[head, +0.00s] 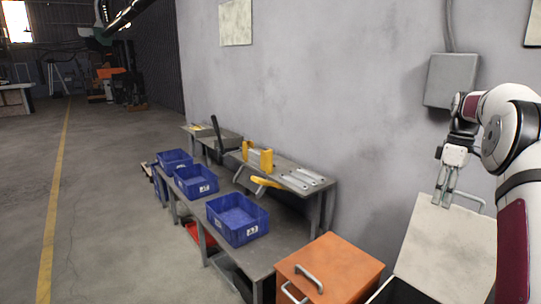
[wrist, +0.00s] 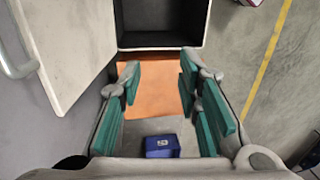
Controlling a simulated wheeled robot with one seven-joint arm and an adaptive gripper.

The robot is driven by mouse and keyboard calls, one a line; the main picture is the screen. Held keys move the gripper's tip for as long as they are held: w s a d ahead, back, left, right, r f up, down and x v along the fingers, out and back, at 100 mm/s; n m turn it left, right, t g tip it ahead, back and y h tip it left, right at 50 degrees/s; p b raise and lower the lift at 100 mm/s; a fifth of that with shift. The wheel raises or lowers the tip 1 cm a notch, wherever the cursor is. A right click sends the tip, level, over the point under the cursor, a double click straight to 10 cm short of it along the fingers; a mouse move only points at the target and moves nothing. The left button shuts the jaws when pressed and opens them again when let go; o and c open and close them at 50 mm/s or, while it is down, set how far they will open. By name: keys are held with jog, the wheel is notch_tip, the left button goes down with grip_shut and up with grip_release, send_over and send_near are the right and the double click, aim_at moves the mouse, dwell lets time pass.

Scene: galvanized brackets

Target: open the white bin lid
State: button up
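The white bin lid (head: 447,245) stands raised and tilted back toward the wall in the head view. In the wrist view the lid (wrist: 75,55) fills the upper left, with a metal handle (wrist: 22,68) near the picture's left edge. The bin (wrist: 160,40) shows its dark inside beside the lid, so it is open. My gripper (head: 442,198) is at the lid's upper part in the head view. In the wrist view my gripper (wrist: 160,85) has its teal-padded fingers wide apart with nothing between them. Whether a finger touches the lid, I cannot tell.
An orange cabinet (head: 330,267) with metal handles stands left of the bin. Beyond it is a grey workbench (head: 283,249) with blue crates (head: 238,219), brackets and yellow tools. A grey wall box (head: 451,80) hangs behind my arm. The floor at the left is clear.

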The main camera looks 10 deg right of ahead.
jog(key=s+a+r+m+t+h+p, duration=0.1)
jog(key=s+a+r, duration=0.35)
jog(key=a, duration=0.35)
jog(key=s+a+r+m+p, duration=0.1)
jog(key=s+a+r, duration=0.2)
jog(key=a+r, duration=0.4)
jog(key=s+a+r+m+t+h+p, duration=0.1)
jog(key=s+a+r, duration=0.3)
jog(key=a, duration=0.5)
jog(key=s+a+f+m+t, duration=0.1)
jog(key=s+a+f, duration=0.1)
jog(key=s+a, duration=0.2)
jog(key=s+a+f+m+t+p, duration=0.1)
jog(key=s+a, duration=0.3)
jog(key=s, duration=0.7)
jog(key=s+a+f+m+t+p, duration=0.1)
jog(key=s+a+f, duration=0.1)
jog(key=s+a, duration=0.2)
jog(key=s, duration=0.3)
jog(key=shift+s+f+y, duration=0.35)
jog(key=shift+s+y, duration=0.05)
